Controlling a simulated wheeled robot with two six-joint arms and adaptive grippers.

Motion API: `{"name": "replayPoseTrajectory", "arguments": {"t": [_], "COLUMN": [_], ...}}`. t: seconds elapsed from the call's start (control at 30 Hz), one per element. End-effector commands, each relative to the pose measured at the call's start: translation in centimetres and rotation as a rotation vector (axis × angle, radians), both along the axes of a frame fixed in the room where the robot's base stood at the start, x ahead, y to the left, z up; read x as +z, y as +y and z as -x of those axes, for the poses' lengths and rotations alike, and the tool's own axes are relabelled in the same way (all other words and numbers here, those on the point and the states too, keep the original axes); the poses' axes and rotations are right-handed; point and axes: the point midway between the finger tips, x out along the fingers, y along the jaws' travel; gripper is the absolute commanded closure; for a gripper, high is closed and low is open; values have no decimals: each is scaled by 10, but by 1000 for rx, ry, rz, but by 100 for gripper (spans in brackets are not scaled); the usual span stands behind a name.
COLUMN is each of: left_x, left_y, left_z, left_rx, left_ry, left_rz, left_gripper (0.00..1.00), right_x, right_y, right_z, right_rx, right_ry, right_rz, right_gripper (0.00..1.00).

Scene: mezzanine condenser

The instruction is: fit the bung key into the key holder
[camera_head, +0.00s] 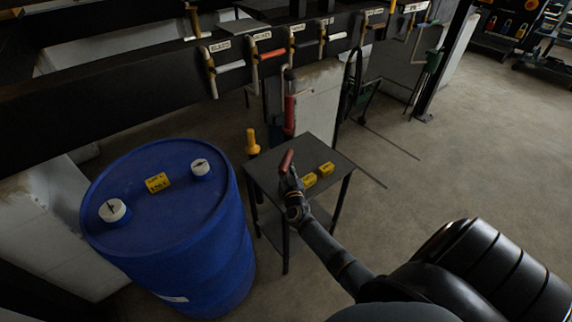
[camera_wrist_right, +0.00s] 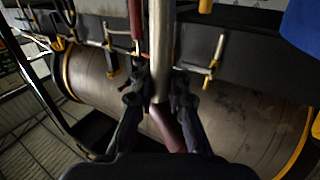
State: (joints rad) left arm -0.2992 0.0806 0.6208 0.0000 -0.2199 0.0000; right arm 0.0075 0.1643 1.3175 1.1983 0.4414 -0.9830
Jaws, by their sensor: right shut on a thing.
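My right gripper (camera_head: 291,180) is over the small dark table beside the blue drum. It is shut on a tool with a dark red handle (camera_head: 286,161), which I take to be the bung key. In the right wrist view the gripper (camera_wrist_right: 158,96) has one finger on each side of the tool. The tool's grey metal shaft (camera_wrist_right: 161,45) runs up from between the fingers, and its dark red handle (camera_wrist_right: 169,128) lies below them. I cannot pick out the key holder with certainty. My left gripper is not in view.
The blue drum (camera_head: 165,215) has two white caps and a yellow label on top. Several labelled valve handles (camera_head: 270,54) hang from the dark beam behind. Open floor lies right.

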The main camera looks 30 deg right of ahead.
Motion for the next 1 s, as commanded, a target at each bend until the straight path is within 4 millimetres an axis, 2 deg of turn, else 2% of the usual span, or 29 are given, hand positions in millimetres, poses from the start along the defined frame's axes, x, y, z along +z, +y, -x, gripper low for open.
{"name": "replayPoseTrajectory", "arguments": {"t": [0.03, 0.7, 1.0], "left_x": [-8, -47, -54], "left_y": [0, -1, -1], "left_z": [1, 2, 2], "left_rx": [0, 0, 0], "left_ry": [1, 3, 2], "left_rz": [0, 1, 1], "left_gripper": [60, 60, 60], "right_x": [-9, -63, -75], "right_y": [0, 0, 0], "right_z": [0, 0, 0], "right_rx": [0, 0, 0], "right_ry": [-1, -1, -2], "right_rz": [0, -1, 0], "right_gripper": [100, 100, 100]}}
